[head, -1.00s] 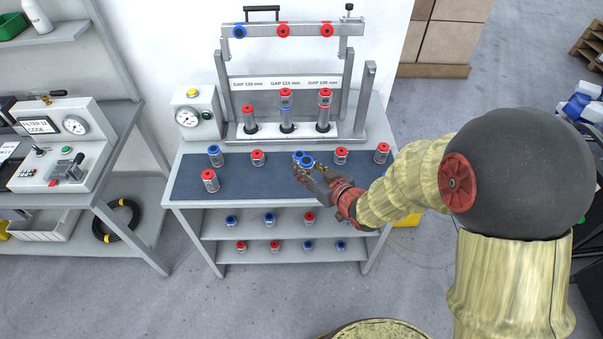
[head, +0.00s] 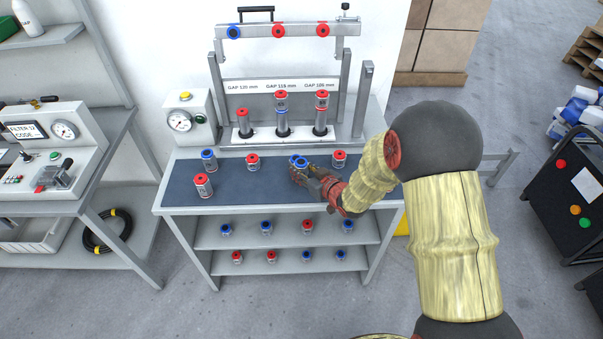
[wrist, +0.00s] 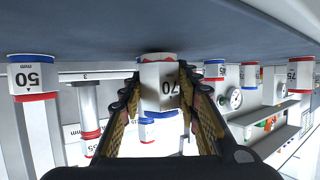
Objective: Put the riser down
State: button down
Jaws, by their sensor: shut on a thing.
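Other risers on the mat are a blue-topped one (head: 209,160) and red-topped ones at left (head: 203,186), centre-left (head: 253,162) and right (head: 339,160).
A gauge fixture (head: 282,133) with three labelled gap columns stands behind the mat. A dial box (head: 188,120) is at its left. Several risers sit on the shelves (head: 285,232) below.

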jog(key=shift+f, duration=0.2)
jog(key=shift+f, duration=0.15)
jog(key=c, duration=1.4)
grip_release()
jog(key=shift+o, duration=0.5)
